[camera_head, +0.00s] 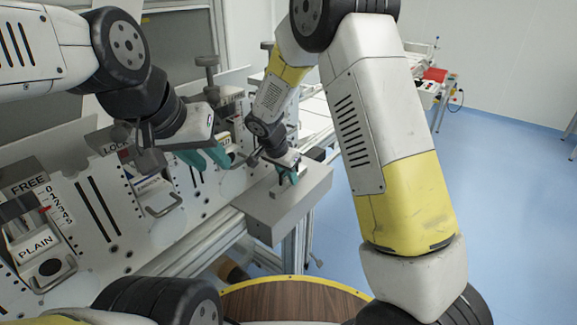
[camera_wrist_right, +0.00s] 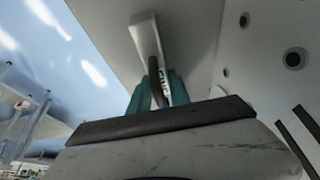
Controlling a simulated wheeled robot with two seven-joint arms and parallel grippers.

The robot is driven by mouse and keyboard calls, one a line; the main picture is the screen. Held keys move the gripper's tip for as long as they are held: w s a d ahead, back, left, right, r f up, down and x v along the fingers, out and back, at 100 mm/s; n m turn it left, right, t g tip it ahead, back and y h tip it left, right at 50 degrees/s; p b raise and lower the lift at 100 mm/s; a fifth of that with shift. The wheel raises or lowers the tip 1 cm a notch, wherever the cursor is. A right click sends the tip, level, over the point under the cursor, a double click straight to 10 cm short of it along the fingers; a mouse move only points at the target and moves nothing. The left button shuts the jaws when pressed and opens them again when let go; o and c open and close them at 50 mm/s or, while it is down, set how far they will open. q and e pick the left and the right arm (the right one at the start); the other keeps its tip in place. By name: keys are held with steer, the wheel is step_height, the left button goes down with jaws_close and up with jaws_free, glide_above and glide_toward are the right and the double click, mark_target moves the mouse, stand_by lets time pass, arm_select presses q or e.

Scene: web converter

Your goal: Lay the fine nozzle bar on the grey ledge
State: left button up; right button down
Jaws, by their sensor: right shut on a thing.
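The grey ledge (camera_head: 301,205) is a box-like block with a flat top at the end of the machine panel. My right gripper (camera_head: 287,177) is over it, shut on the fine nozzle bar (camera_head: 279,207). In the right wrist view, the teal fingers (camera_wrist_right: 157,93) grip the pale bar (camera_wrist_right: 146,36), with lettering partly hidden between them. The bar is over the ledge top; I cannot tell whether it touches. My left gripper (camera_head: 212,160) is apart from the ledge, in front of the panel, with its teal fingers spread and nothing visible between them.
The sloping white panel (camera_head: 120,240) carries slots, holes and a part marked PLAIN (camera_head: 37,247). A wire handle (camera_head: 163,205) sticks out below my left arm. A round wooden top (camera_head: 290,302) is at the bottom. Blue floor (camera_head: 505,190) is open at right.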

steer(key=c, duration=1.2)
jaws_free()
steer(key=shift+f, duration=0.1)
steer(key=v, duration=1.2)
steer(key=s+d+r+n+y, duration=0.1)
steer(key=s+d+r+n, duration=0.1)
steer(key=s+d+r, duration=0.2)
steer(key=s+d+r+n+t+y, duration=0.1)
steer(key=s+d+r+n+y, duration=0.1)
steer(key=s+d, duration=0.6)
steer(key=s+d+r+n+t+y, duration=0.1)
steer(key=s+d+r, duration=0.4)
steer(key=s, duration=0.6)
steer(key=r+n+y, duration=0.1)
steer(key=n, duration=0.1)
steer(key=shift+d+r+n, duration=0.35)
steer(key=shift+d+n, duration=0.05)
